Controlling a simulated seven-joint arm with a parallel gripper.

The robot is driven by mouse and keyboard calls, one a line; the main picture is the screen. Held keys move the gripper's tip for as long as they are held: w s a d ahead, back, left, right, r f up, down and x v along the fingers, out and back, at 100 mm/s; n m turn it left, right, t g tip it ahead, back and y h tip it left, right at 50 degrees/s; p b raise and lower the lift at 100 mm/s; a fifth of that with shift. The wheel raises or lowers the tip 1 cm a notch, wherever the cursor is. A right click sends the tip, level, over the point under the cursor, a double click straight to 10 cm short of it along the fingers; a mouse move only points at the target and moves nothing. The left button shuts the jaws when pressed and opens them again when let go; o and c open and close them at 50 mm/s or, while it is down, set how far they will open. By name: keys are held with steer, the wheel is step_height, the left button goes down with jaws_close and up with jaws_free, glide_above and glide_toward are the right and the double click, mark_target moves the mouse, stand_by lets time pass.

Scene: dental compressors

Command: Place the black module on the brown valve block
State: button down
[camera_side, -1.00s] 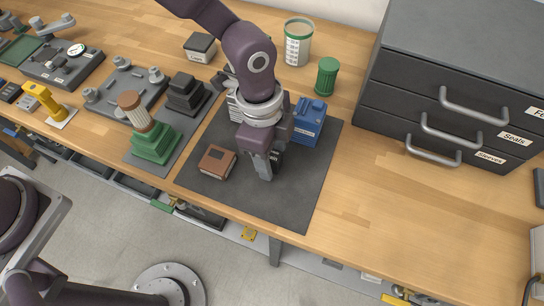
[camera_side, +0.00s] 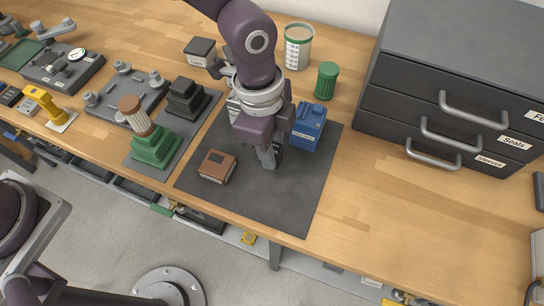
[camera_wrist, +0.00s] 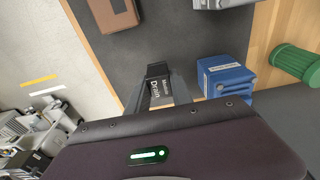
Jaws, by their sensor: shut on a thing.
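The black module (camera_wrist: 159,92), with a pale-lettered label that reads "Drain" in part, is between the fingers of my gripper (camera_wrist: 158,90). My gripper is shut on it. In the side view the module (camera_side: 278,157) is a small dark shape mostly hidden by the fingers of my gripper (camera_side: 270,160). The brown valve block (camera_side: 216,167) lies on the dark mat to the left of my gripper, apart from it. In the wrist view the brown block (camera_wrist: 112,14) is at the top, cut by the frame edge. I cannot tell how high the module is above the mat.
A blue unit (camera_side: 308,126) stands close on the right of my gripper; a pale ribbed part (camera_side: 233,106) is partly hidden behind the arm. A green canister (camera_side: 326,81) and grey drawers (camera_side: 440,110) stand farther right. The dark mat (camera_side: 285,205) is bare at the front.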

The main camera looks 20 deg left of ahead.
mark_target(275, 149)
step_height(275, 149, up, 6)
steer(key=shift+a+r, duration=0.1)
steer(key=s+a+r, duration=0.2)
steer(key=s+a, duration=0.2)
steer(key=a, duration=0.6)
step_height(275, 149, down, 9)
steer(key=shift+f, duration=0.1)
steer(key=shift+f, duration=0.15)
steer(key=c, duration=1.1)
jaws_free()
